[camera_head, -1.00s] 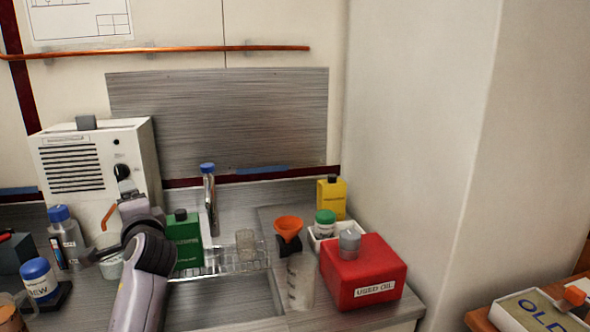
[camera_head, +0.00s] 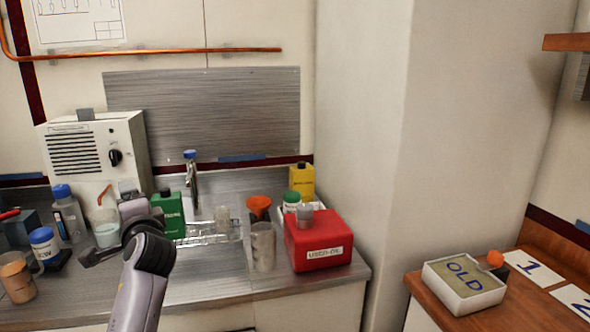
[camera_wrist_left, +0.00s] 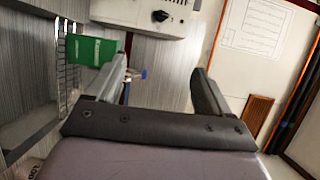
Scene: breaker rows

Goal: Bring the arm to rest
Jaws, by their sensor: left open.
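My left arm comes up from the bottom of the head view, with its left gripper (camera_head: 90,254) over the left part of the counter. In the left wrist view the left gripper (camera_wrist_left: 160,85) has its two fingers wide apart with nothing between them. Past the fingers are the green box (camera_wrist_left: 92,50) and the white machine (camera_wrist_left: 150,14). In the head view the green box (camera_head: 169,214) stands behind my wrist. My right gripper is in neither view.
The white machine (camera_head: 92,158) stands at the back left. Nearby are a blue-capped bottle (camera_head: 68,215), a BEW jar (camera_head: 45,246) and an amber cup (camera_head: 17,278). A wire rack (camera_head: 212,237), orange funnel (camera_head: 259,207), clear cylinder (camera_head: 263,248) and red used-oil can (camera_head: 318,243) stand rightward. An OLD tray (camera_head: 463,304) sits on a wooden table.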

